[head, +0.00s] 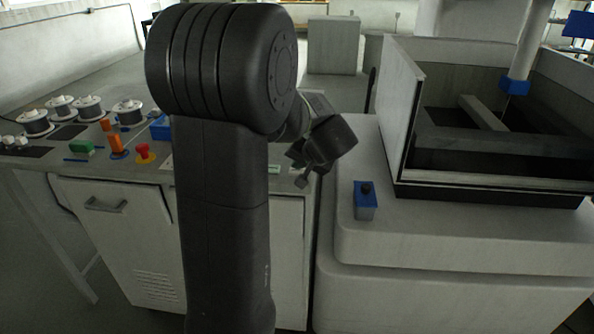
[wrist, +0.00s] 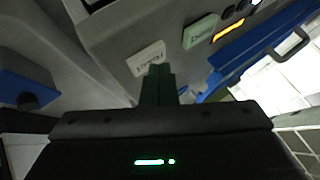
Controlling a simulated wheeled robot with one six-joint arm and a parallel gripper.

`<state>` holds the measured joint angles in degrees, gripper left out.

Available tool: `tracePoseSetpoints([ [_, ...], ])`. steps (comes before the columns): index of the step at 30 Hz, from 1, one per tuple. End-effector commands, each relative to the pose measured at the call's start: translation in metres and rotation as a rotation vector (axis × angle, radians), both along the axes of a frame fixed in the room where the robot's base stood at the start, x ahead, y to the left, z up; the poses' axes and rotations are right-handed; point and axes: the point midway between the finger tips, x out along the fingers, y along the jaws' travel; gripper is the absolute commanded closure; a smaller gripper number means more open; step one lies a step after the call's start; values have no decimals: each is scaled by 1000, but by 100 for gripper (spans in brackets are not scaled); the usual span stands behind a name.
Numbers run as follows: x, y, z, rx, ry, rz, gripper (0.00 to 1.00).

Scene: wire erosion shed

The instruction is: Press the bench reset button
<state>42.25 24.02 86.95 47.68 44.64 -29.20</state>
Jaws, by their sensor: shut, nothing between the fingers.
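The bench (head: 58,166) is partly hidden behind my arm.
A blue box with a black knob (head: 366,203) stands on the machine ledge (head: 450,245), also at left in the wrist view (wrist: 28,88).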

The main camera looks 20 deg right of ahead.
Motion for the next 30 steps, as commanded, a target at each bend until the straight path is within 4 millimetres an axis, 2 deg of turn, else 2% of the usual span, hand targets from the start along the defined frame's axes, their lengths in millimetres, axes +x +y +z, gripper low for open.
tracePoseSetpoints([
  [9, 0, 0, 1, 0, 1, 1, 100],
  [19, 0, 0, 16, 0, 1, 1, 100],
  [30, 0, 0, 17, 0, 1, 1, 100],
])
